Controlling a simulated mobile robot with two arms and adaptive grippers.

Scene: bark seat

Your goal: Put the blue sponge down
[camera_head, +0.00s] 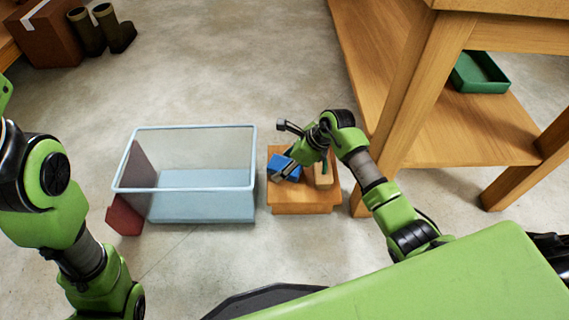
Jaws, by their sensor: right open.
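The blue sponge (278,160) is on the small wooden stool (303,208) in the head view, near the stool's left side. My right gripper (281,152) is open over the stool, with its lower finger at the sponge and its other finger pointing left above it. The gripper covers part of the sponge, and I cannot tell whether they touch. My left arm shows at the left edge, but its gripper is not in view.
A tan block (323,178) sits on the stool beside the sponge. A clear bin (186,208) stands left of the stool, with a dark red object (124,218) at its left. A wooden shelf unit (455,135) with a green tray (479,73) is at right.

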